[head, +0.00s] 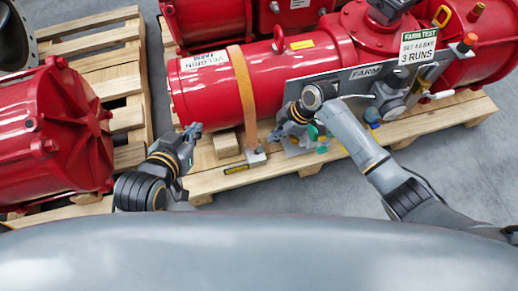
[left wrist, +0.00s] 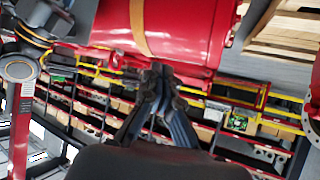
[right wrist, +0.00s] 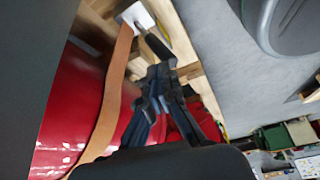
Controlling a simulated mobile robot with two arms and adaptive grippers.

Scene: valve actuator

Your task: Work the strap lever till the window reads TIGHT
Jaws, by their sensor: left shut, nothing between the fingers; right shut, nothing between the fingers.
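An orange strap (head: 243,90) runs down over the red actuator cylinder (head: 285,82) to a small grey metal fitting (head: 256,155) at the pallet edge. A yellow-and-black bar (head: 237,169), apparently the lever, lies left of the fitting. The right wrist view shows the strap (right wrist: 112,90), a pale plate (right wrist: 137,17) and a dark bar beside it (right wrist: 155,45). My right gripper (head: 274,137) is shut and empty, just right of the strap and above the fitting. My left gripper (head: 193,130) is shut and empty, left of the strap. No window text is readable.
A wooden block (head: 226,145) sits on the pallet (head: 208,182) beside the strap. Small green and clear items (head: 318,140) lie near my right forearm. Another red actuator (head: 60,135) stands at left. A sign (head: 417,46) reads "3 RUNS". Grey floor is clear at right.

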